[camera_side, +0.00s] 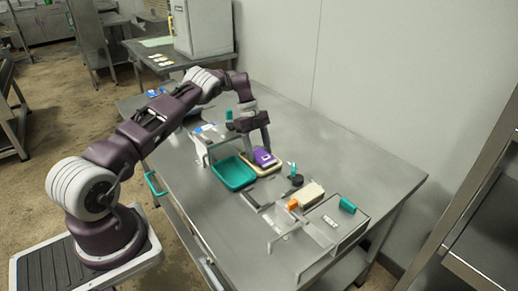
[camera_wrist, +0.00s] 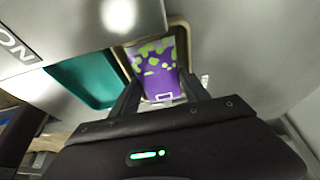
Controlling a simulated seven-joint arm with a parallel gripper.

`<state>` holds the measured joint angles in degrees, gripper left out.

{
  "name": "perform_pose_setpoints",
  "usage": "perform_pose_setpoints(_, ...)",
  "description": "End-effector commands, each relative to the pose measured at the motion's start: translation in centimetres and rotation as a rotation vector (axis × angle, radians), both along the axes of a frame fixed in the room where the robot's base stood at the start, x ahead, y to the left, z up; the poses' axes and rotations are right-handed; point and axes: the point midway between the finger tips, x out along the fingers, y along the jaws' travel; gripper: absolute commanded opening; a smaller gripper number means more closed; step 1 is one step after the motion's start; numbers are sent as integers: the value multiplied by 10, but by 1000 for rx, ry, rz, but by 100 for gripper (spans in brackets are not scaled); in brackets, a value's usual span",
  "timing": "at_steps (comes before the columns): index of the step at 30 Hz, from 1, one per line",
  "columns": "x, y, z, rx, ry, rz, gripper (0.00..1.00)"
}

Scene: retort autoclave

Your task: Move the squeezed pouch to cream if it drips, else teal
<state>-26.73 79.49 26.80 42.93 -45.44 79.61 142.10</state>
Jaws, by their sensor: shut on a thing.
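The purple pouch (camera_side: 264,157) has a green blotched pattern in the wrist view (camera_wrist: 158,68). My gripper (camera_side: 266,148) is shut on the pouch's near end, its fingers on both sides in the wrist view (camera_wrist: 160,95). The pouch is over the cream tray (camera_side: 268,172), whose rim shows around it in the wrist view (camera_wrist: 184,28). I cannot tell whether the pouch touches the tray floor. The teal tray (camera_side: 234,174) is empty, directly left of the cream one; it also shows in the wrist view (camera_wrist: 84,78). No drip is visible on the pouch.
A grey metal stand (camera_side: 218,146) stands close behind the teal tray. The table's right rear is clear.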

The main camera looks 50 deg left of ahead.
Motion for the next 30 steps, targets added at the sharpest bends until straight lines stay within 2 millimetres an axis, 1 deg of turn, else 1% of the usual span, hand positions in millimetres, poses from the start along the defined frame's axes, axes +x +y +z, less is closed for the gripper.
perform_pose_setpoints(1,0,0,0,0,0,0,56)
perform_pose_setpoints(4,0,0,0,0,0,0,75)
perform_pose_setpoints(11,0,0,0,1,0,0,76)
perform_pose_setpoints(14,0,0,4,1,0,-1,76)
perform_pose_setpoints(17,1,3,18,2,-4,1,76)
perform_pose_setpoints(23,1,23,63,5,-6,1,76)
perform_pose_setpoints(25,1,28,68,8,-3,11,76)
perform_pose_setpoints(30,0,30,80,3,-2,5,76)
